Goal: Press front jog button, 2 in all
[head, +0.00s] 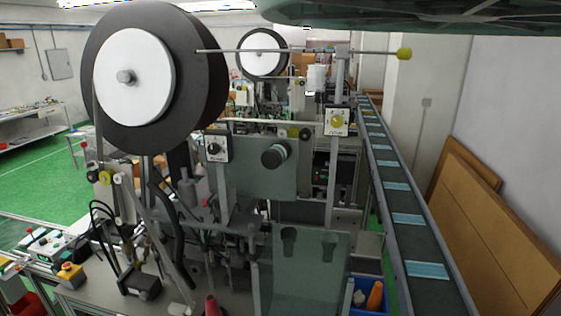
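A grey control box (41,242) with small round buttons, one of them red, sits on the bench at the far left of the head view. I cannot tell which button, if any of these, is the front jog button; the labels are too small to read. The mask machine (266,165) fills the middle. My gripper is not in view, so its place relative to the buttons and its state are hidden.
A large black reel with a white hub (133,80) stands high at left. A conveyor (418,240) carrying blue masks runs along the right, beside leaning brown boards (495,225). A blue bin (371,296) sits low near the conveyor. Green floor (40,170) is free at left.

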